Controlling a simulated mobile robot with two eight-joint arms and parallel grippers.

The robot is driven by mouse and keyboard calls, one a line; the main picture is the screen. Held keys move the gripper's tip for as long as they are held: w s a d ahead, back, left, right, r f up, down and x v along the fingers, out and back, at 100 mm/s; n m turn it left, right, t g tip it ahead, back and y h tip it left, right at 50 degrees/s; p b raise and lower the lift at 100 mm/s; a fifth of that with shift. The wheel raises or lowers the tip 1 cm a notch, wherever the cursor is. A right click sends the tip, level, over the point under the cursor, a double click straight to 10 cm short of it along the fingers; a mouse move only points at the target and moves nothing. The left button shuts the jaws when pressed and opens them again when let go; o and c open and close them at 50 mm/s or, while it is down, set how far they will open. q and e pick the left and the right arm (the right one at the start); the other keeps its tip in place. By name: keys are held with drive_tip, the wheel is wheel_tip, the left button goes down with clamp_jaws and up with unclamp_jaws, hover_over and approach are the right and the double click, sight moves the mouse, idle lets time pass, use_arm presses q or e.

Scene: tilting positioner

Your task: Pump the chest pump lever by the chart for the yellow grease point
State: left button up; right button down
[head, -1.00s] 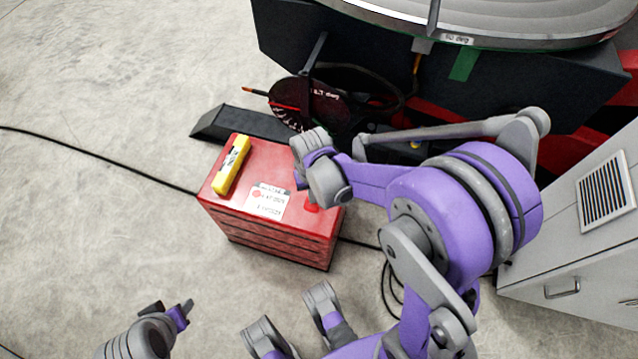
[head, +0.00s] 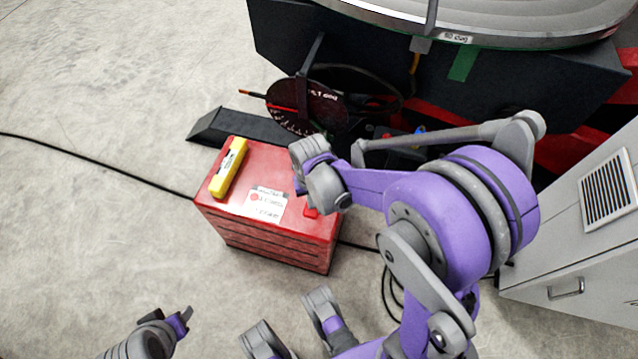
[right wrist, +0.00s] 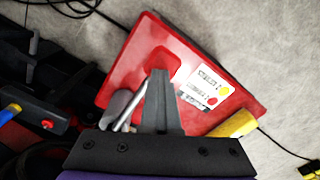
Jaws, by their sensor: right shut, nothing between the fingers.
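The red chest (head: 278,240) stands on the floor left of my right arm, with a white chart label (head: 266,203) on its top. In the right wrist view the chart (right wrist: 208,86) shows a yellow dot and a red dot; its text is too small to read. A raised red block (right wrist: 150,62) sits on the chest top. My right gripper (right wrist: 158,74) is shut and empty over the chest top near this block. A grey metal piece (right wrist: 118,106) shows beside its fingers; I cannot tell whether it is the lever or whether they touch. My left gripper (head: 170,318) is low at the left, away from the chest.
A yellow box-like item (head: 229,168) lies on the chest top. Behind are a dark dial (head: 300,105) and the positioner's round table (head: 500,22). A grey cabinet (head: 575,240) stands at the right. A black cable (head: 95,160) crosses the otherwise clear floor at left.

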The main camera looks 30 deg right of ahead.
wheel_tip(320, 180, up, 6)
drive_tip(key=p, duration=0.4)
drive_tip(key=shift+r, duration=0.2)
use_arm(q)
wheel_tip(320, 180, up, 11)
drive_tip(key=p, duration=0.5)
drive_tip(key=shift+f, duration=0.15)
use_arm(e)
wheel_tip(320, 180, up, 7)
drive_tip(key=shift+f, duration=0.1)
use_arm(q)
drive_tip(key=shift+f+b, duration=0.9)
drive_tip(key=shift+f, duration=0.05)
use_arm(e)
wheel_tip(320, 180, down, 7)
drive_tip(key=shift+f, duration=0.1)
idle(1.2)
